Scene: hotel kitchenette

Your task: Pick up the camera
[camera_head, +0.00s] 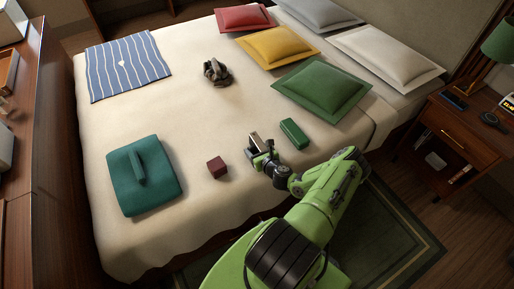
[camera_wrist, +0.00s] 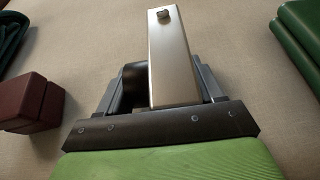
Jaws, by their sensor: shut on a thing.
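The camera (camera_head: 254,138) is a small silvery box at the front of the bed. In the wrist view the camera (camera_wrist: 172,62) shows its long pale metal face, with a small knob at the far end and a dark round part, perhaps the lens, on its left. My gripper (camera_head: 259,147) is closed around it. In the wrist view my gripper (camera_wrist: 160,88) has a grey finger on each side of the camera.
A dark red box (camera_head: 217,167) lies left of my gripper and a green box (camera_head: 294,133) close on its right. A folded teal cloth (camera_head: 152,190), a dark knotted object (camera_head: 216,71), a striped cloth (camera_head: 112,62) and several cushions lie on the bed (camera_head: 190,120). A nightstand (camera_head: 450,130) stands at right.

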